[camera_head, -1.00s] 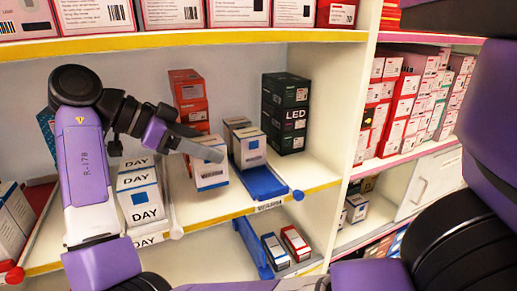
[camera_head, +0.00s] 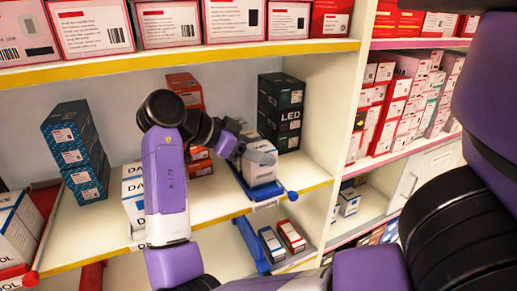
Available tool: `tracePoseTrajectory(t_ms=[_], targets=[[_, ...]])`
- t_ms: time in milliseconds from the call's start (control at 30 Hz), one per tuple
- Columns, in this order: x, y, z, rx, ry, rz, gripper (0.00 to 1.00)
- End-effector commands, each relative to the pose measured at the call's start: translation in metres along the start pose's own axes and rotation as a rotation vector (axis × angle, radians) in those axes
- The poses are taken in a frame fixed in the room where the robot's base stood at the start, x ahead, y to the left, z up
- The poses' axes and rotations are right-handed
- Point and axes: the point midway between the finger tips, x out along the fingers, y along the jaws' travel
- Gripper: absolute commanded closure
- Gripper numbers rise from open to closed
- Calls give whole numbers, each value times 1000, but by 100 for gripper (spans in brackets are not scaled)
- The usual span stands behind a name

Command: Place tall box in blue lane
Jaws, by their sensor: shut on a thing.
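The tall box (camera_head: 262,174), white with a blue label, is in my gripper (camera_head: 263,153), which is shut on its upper part. The box is upright at the blue lane (camera_head: 243,184) on the middle shelf. Whether its base touches the lane floor I cannot tell. The lane's blue rim shows at the box's left and front right. Boxes seen earlier in this lane are mostly hidden behind my gripper and the held box.
Black LED boxes (camera_head: 281,113) stand behind and right of the lane. Red boxes (camera_head: 188,92) stand at the back. White DAY boxes (camera_head: 132,190) are partly behind my arm. Dark teal boxes (camera_head: 76,150) stand at left. The upper shelf edge (camera_head: 190,60) runs above my arm.

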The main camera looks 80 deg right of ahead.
Motion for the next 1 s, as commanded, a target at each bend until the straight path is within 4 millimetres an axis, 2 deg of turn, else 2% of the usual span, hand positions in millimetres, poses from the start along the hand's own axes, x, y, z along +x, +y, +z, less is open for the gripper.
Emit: tracePoseTrajectory(t_ms=[367,400,433,800,1000], targets=[[4,0,6,1,0,0,91],[3,0,5,1,-1,0,40],[3,0,5,1,-1,0,37],[0,0,1,1,-1,-1,37],[-27,-1,5,2,-2,-4,37]])
